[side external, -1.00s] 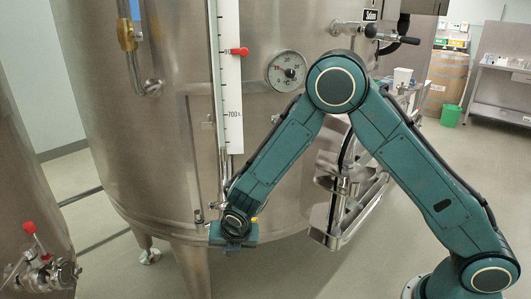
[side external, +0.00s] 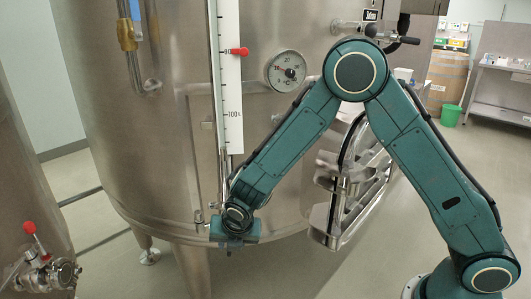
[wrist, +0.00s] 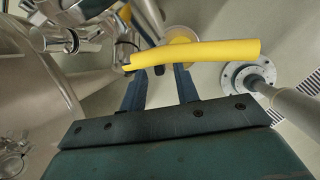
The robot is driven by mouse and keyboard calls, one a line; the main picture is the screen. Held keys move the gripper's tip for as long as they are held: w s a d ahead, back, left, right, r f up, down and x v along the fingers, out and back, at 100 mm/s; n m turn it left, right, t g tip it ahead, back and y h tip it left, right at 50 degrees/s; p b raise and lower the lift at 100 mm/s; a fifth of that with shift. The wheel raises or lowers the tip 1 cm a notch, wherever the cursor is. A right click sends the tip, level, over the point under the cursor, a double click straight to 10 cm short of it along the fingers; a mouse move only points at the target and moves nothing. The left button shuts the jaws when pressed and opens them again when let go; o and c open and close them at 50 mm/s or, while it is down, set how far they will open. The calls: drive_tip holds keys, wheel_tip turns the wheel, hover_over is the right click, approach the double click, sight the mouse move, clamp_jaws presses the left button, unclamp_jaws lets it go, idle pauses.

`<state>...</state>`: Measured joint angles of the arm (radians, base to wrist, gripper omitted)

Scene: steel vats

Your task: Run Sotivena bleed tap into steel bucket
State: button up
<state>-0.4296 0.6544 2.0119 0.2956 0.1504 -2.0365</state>
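A large steel vat (side external: 160,130) fills the middle of the side view. A small label (side external: 371,15) near its top is too small to read surely. My gripper (side external: 235,246) is low at the vat's front, below the level gauge. In the wrist view my gripper (wrist: 160,75) has its two fingers spread apart. A yellow sleeve or handle (wrist: 205,52) crosses in front of the fingertips, pointing right; whether the fingers touch it I cannot tell. Steel valve fittings (wrist: 60,40) show at upper left.
A second vat (side external: 25,180) with a red-handled tap (side external: 30,228) stands at the left. A dial thermometer (side external: 286,72) and an open steel hatch (side external: 340,220) are on the vat. A leg foot (wrist: 248,76) is right of the fingers.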

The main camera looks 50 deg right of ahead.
drive_tip(key=v, duration=1.1)
drive_tip(key=shift+w, duration=0.1)
idle(3.7)
drive_tip(key=shift+c, duration=1)
drive_tip(key=m+t+h, duration=0.1)
drive_tip(key=t+h, duration=0.3)
drive_tip(key=h, duration=0.2)
approach(230, 253)
drive_tip(key=shift+s+a+f+t+h, duration=0.15)
drive_tip(key=shift+s+a+t+h, duration=0.1)
drive_tip(key=shift+s+t, duration=0.25)
drive_tip(key=shift+s+a+f+t+h, duration=0.25)
drive_tip(key=shift+s+t, duration=0.15)
drive_tip(key=shift+t, duration=0.2)
drive_tip(key=shift+d, duration=0.1)
drive_tip(key=shift+x, duration=4.95)
